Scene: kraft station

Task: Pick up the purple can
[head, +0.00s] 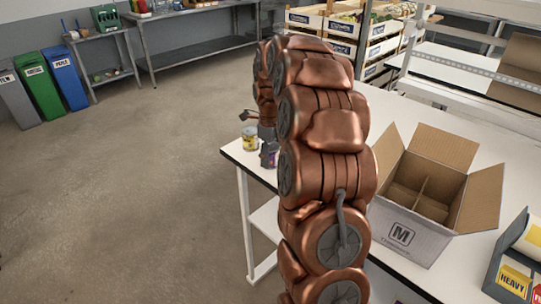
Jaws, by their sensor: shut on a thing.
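The purple can (269,156) is at the far left corner of the white table, partly hidden behind my copper-coloured arm. My gripper (267,143) is just above and around it, small and mostly hidden by the arm. It is shut on the purple can. I cannot tell whether the can touches the table or is slightly raised.
A yellow-labelled can (250,140) stands close to the left of the purple can, near the table edge. An open divided cardboard box (405,219) stands on the white table (398,128) right of my arm. A label holder (515,262) is at the lower right.

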